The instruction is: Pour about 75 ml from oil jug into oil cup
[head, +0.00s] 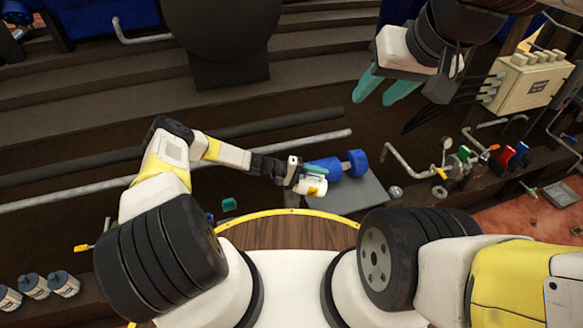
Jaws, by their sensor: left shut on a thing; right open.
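A blue two-part cylinder (357,162) lies just behind the held thing, over the grey plate (350,199). Pipes and coloured valves (508,153) stand to the right, below a beige box (527,80). Several blue-capped jars (63,284) stand at lower left. A yellow-rimmed round wooden top (285,234) is nearest me.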

